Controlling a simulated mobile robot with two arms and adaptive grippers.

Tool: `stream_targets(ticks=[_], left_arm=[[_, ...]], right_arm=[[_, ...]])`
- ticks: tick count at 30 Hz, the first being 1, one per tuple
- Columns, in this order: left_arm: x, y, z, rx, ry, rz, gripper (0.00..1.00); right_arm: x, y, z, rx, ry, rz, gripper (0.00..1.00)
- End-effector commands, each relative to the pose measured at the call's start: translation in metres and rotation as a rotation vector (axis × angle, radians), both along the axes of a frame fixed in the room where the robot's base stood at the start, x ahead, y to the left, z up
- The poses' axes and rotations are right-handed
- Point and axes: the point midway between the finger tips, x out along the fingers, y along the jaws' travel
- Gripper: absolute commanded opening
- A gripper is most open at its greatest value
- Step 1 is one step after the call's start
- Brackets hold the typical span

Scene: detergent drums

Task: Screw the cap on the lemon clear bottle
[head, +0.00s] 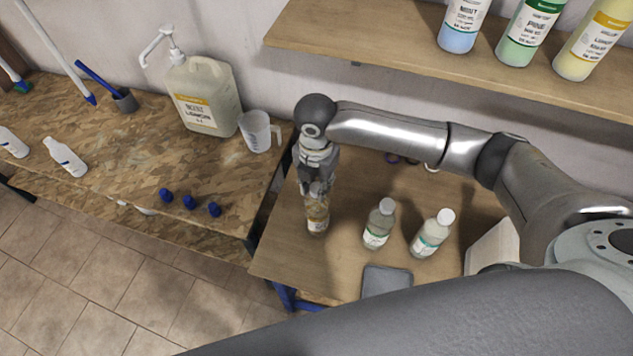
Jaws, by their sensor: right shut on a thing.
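The lemon clear bottle (317,217), yellowish with a small label, stands on the right-hand wooden table. My right gripper (317,188) points down at its top and is shut. The fingers cover the bottle's neck and the cap between them, so I cannot tell how the cap sits on the neck. My left gripper is not in view.
A green-labelled bottle (378,225) and a white-capped bottle (432,233) stand to the right. A grey flat tray (387,282) lies in front. A pump jug (203,95), a measuring jug (256,132) and small blue pieces (189,202) are left. A shelf (400,47) overhangs behind.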

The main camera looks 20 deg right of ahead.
Motion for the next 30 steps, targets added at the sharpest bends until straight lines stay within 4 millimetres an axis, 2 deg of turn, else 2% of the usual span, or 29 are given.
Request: stream_targets(ticks=[2, 3, 8, 15, 19, 20, 30], left_arm=[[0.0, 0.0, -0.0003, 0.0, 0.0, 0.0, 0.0], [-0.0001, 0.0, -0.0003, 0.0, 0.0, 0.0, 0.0], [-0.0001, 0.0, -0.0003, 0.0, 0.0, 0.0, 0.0], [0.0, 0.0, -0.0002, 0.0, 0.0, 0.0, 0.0], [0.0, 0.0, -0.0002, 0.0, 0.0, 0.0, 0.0], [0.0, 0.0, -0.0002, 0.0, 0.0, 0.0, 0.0], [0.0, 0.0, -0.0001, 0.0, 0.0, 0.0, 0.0]], right_arm=[[-0.001, 0.0002, -0.0018, 0.0, 0.003, -0.067, 0.0], [-0.0006, -0.0001, -0.0015, -0.001, 0.002, -0.072, 0.31], [-0.0004, -0.0003, -0.0013, -0.001, 0.002, -0.069, 0.52], [-0.0003, -0.0003, -0.0009, -0.001, 0.002, -0.069, 0.52], [-0.0003, -0.0003, -0.0008, -0.001, 0.002, -0.068, 0.69], [-0.0003, -0.0003, -0.0008, 0.0, 0.001, -0.068, 0.7], [0.0, -0.0001, 0.0012, 0.0, 0.001, -0.068, 0.7]])
